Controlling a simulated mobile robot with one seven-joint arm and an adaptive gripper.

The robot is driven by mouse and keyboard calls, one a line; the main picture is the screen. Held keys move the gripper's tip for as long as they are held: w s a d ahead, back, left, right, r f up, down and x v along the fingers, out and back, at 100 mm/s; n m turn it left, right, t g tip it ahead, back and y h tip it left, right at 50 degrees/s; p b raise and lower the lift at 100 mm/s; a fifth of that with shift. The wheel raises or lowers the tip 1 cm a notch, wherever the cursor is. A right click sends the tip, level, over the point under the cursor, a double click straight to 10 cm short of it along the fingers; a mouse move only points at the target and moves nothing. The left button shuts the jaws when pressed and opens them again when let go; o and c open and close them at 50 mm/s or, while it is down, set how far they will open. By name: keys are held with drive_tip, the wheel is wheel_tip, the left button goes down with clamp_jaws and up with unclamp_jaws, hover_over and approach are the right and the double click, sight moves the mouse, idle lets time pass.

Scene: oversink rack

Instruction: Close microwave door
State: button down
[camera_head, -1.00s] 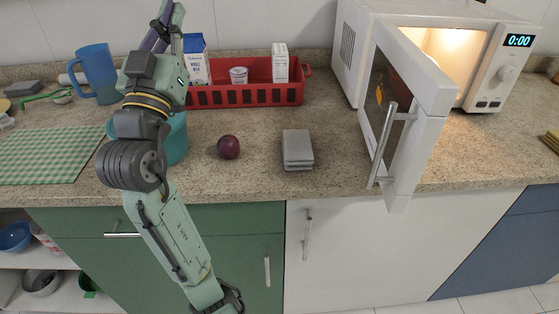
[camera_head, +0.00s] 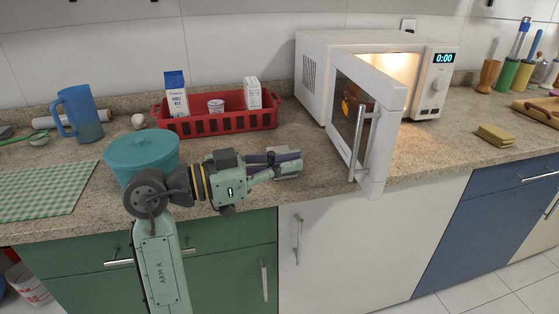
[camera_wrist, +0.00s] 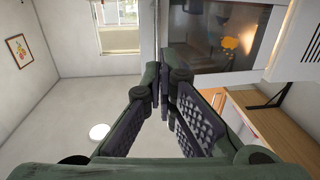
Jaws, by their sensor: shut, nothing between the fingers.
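The white microwave (camera_head: 312,75) stands at the back right of the counter with a lit interior. Its door (camera_head: 388,105) is wide open, swung toward the front, with a dark window and a vertical silver handle (camera_head: 358,145). My gripper (camera_head: 298,164) is shut and empty. It points right, left of the door and apart from it in the head view. In the wrist view the closed fingers (camera_wrist: 164,88) point toward the dark door window (camera_wrist: 215,50); contact cannot be told there.
A grey block (camera_head: 291,152) is partly hidden behind my gripper. A red basket (camera_head: 220,123) with cartons stands behind. A teal pot (camera_head: 145,150) and blue mug (camera_head: 80,115) are left. A yellow sponge (camera_head: 495,136) lies right. Counter between block and door is clear.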

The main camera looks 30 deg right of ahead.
drive_tip(key=s+d+p, duration=0.1)
drive_tip(key=d+p, duration=0.2)
drive_tip(key=d, duration=0.7)
drive_tip(key=shift+s, duration=0.15)
drive_tip(key=shift+d, duration=0.15)
